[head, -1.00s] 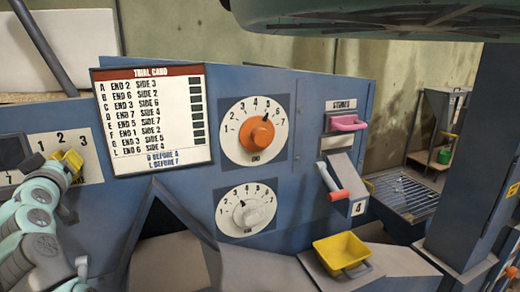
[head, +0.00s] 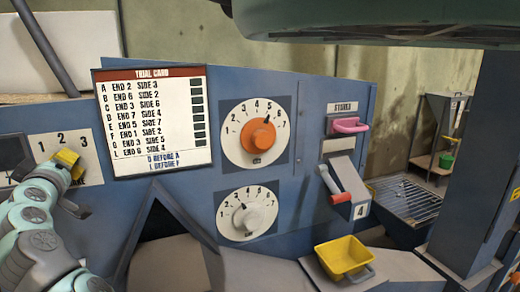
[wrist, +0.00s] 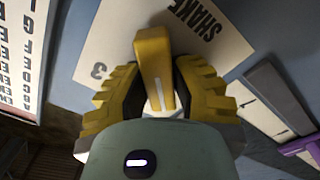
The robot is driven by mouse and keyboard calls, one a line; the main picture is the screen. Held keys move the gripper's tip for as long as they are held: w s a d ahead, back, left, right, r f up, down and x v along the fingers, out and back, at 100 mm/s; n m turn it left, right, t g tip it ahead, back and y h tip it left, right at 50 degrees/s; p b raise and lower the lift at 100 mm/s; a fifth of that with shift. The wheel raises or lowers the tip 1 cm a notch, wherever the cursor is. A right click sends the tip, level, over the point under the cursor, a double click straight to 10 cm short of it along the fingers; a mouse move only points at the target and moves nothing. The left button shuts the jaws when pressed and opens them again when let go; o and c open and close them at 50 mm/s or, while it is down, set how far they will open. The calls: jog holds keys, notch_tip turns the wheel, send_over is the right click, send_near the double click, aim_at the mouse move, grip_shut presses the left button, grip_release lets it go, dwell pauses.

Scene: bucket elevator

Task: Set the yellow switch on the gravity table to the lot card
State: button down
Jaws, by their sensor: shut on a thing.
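The yellow switch (wrist: 153,65) stands between the two yellow finger pads of my gripper (wrist: 158,90) in the wrist view. The pads are shut on it from both sides. Behind it is a pale plate (wrist: 110,40) marked SHAKE, with a 3 to the left. In the head view the gripper (head: 68,163) is at the far left, just below the numbers 1, 2, 3 on the plate (head: 88,150). My fingers partly hide the switch, and I cannot tell which number it points to. No card labelled as a lot card is readable; a trial card (head: 155,120) hangs beside the plate.
Right of the trial card are an orange END dial (head: 258,136) and a white dial (head: 256,216). A purple part (wrist: 302,147) shows in the wrist view.

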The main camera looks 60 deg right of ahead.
jog(key=shift+f, duration=0.15)
jog(key=c, duration=0.8)
grip_release()
jog(key=shift+v, duration=3.75)
